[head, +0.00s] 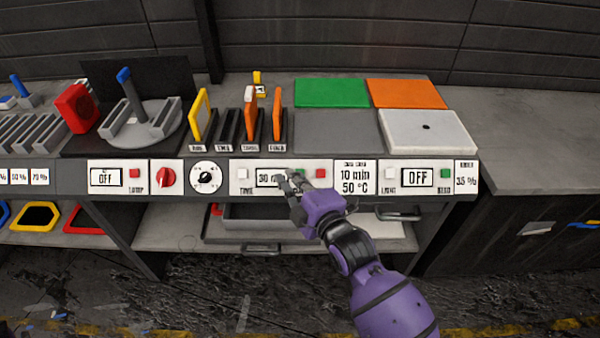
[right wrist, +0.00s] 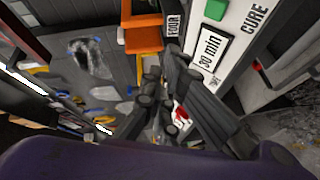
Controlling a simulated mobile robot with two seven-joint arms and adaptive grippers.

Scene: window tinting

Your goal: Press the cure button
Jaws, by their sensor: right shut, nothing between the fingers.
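The timer panel (head: 235,184) on the bench front has a "30 min" display (head: 265,179), which also shows in the right wrist view (right wrist: 208,52). A green button (head: 299,172) sits right of the display, partly behind my gripper. In the right wrist view the green button (right wrist: 215,8) is at the top edge, near the word "CURE". A red button (head: 320,173) is farther right. My right gripper (head: 288,181) is shut and empty, its fingertips in front of the panel between display and green button. I cannot tell whether it touches the panel.
Left on the panel is a white button (head: 242,173). A "10 min 50 °C" label (head: 355,177) and an "OFF" display (head: 418,177) are to the right. A dial (head: 206,177) and red knob (head: 166,177) are to the left. An open shelf (head: 180,230) lies below.

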